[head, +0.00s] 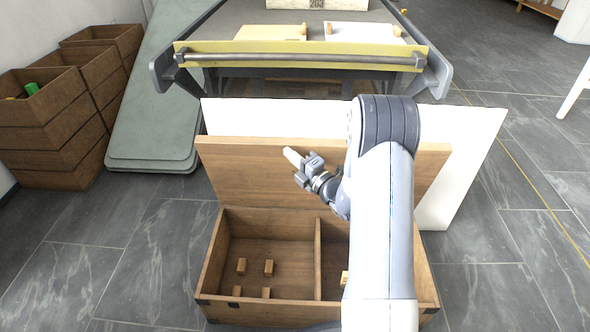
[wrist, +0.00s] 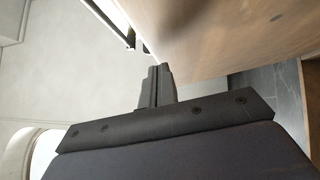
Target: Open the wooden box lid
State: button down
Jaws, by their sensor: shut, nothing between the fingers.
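The wooden box (head: 211,262) stands on the floor with its lid (head: 250,172) raised to roughly upright at the back. The box has a divider down the middle. The left compartment holds several small wooden blocks (head: 269,267); part of the right compartment is hidden behind my arm. My gripper (head: 293,157) is in front of the lid's inner face, above the box, pointing up and to the left. In the wrist view the fingers (wrist: 157,82) are together and empty, and the lid's wooden face (wrist: 235,35) fills the upper right. I cannot tell whether the gripper touches the lid.
A white panel (head: 465,145) stands right behind the lid. A press table (head: 300,57) is behind it. Stacked wooden crates (head: 45,105) and green boards (head: 150,125) stand at the left. The floor (head: 500,290) is clear on the right.

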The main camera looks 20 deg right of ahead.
aim_at(296, 138)
jog(key=shift+w+d+r, duration=0.1)
jog(key=shift+w, duration=0.15)
jog(key=shift+w+d+r+p, duration=0.1)
jog(key=shift+w+r+p, duration=0.2)
jog(key=shift+p, duration=0.25)
jog(key=shift+m+g+h, duration=0.4)
jog(key=shift+m+g, duration=0.1)
jog(key=shift+m, duration=0.2)
jog(key=w+p, duration=0.1)
jog(key=w+d+p, duration=0.1)
jog(key=w+p, duration=0.1)
jog(key=w+r+p, duration=0.1)
jog(key=w, duration=0.1)
jog(key=shift+w+d+p, duration=0.1)
jog(key=shift+d+p, duration=0.2)
jog(key=shift+p, duration=0.05)
jog(key=shift+w+d+f, duration=0.15)
jog(key=shift+w, duration=0.25)
